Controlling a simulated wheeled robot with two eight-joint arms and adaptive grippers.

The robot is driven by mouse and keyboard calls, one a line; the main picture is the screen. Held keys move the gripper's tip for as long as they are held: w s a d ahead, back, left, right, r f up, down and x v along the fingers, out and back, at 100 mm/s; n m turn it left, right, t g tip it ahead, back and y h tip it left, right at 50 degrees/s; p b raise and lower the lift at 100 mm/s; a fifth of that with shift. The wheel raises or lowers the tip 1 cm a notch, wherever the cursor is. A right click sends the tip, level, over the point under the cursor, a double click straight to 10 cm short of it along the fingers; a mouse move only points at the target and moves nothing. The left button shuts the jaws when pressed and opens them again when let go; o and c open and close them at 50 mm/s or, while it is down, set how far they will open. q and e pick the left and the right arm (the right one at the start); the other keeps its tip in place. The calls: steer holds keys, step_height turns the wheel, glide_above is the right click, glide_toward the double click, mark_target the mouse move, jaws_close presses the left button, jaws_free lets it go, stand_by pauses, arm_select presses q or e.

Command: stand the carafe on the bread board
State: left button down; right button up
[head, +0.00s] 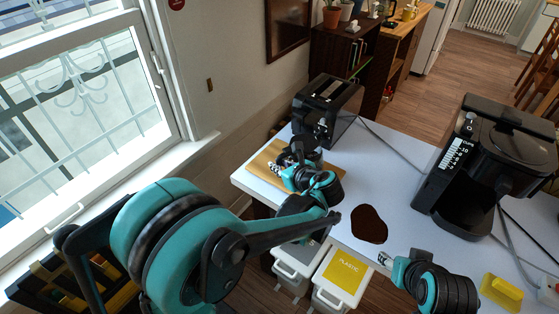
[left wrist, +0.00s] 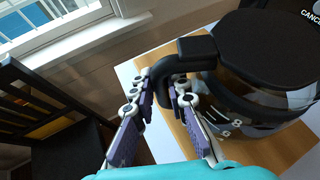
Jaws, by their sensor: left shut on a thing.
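The carafe (left wrist: 262,48), with a black lid, black handle and clear glass body, fills the upper right of the left wrist view. My left gripper (left wrist: 166,88) is shut on its handle. In the head view the carafe (head: 308,146) is partly hidden by my left gripper (head: 286,170). It is over the wooden bread board (head: 262,172) at the table's left end; the board also shows in the left wrist view (left wrist: 174,62). The carafe looks about upright, but I cannot tell whether its base touches the board. My right gripper (head: 386,259) is near the front edge, away from the carafe.
A black toaster (head: 332,100) stands just behind the board. A dark brown patch (head: 369,224) lies on the white table (head: 400,155). A black coffee maker (head: 490,160) stands at the right, with a yellow sponge (head: 501,291) in front. Bins (head: 341,275) stand below the front edge.

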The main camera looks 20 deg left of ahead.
arm_select(q)
steer(key=shift+f, duration=0.15)
steer(key=c, duration=1.5)
jaws_free()
